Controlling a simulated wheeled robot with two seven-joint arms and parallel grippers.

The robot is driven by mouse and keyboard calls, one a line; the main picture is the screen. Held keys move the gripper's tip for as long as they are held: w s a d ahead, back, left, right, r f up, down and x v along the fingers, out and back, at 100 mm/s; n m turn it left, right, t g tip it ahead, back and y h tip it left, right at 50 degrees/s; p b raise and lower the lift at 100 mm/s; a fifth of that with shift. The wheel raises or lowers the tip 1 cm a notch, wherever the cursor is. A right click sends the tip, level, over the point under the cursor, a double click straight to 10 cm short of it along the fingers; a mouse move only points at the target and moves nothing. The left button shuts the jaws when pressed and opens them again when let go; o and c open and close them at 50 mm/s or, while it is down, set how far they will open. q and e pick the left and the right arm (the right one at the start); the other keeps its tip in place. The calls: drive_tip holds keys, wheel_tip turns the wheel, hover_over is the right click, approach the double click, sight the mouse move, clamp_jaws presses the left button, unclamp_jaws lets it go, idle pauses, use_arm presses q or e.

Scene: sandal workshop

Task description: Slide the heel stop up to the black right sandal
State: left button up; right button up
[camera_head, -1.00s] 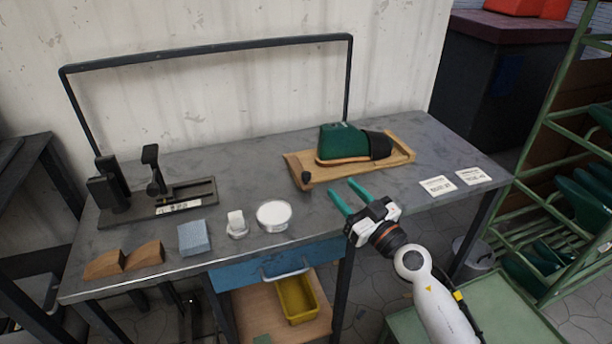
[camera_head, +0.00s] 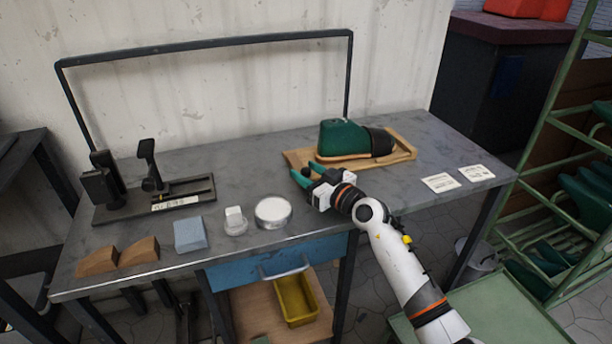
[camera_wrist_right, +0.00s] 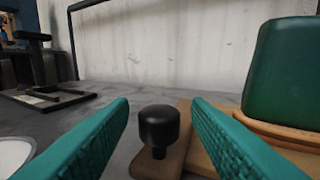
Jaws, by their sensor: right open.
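A green foot form (camera_head: 342,138) with a tan sole and a black part (camera_head: 379,141) at its right end lies on a wooden board (camera_head: 404,153) at the back of the bench. The black part looks like the sandal's upper. A black knob (camera_wrist_right: 158,125) stands at the board's left end, likely the heel stop's. My right gripper (camera_head: 307,172) is open at that end. In the right wrist view its green fingers (camera_wrist_right: 160,104) lie either side of the knob, with gaps on both sides. In the head view the gripper mostly hides the knob. My left gripper is out of view.
On the bench stand a round white tin (camera_head: 273,211), a small white-topped jar (camera_head: 235,221), a blue block (camera_head: 190,234), brown wedges (camera_head: 118,256) and a black tool stand (camera_head: 150,205). White cards (camera_head: 440,183) lie right. The bench's middle is clear.

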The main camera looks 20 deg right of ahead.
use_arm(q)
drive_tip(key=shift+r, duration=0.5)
use_arm(e)
drive_tip(key=shift+w+a, duration=0.15)
drive_tip(key=shift+w, duration=0.25)
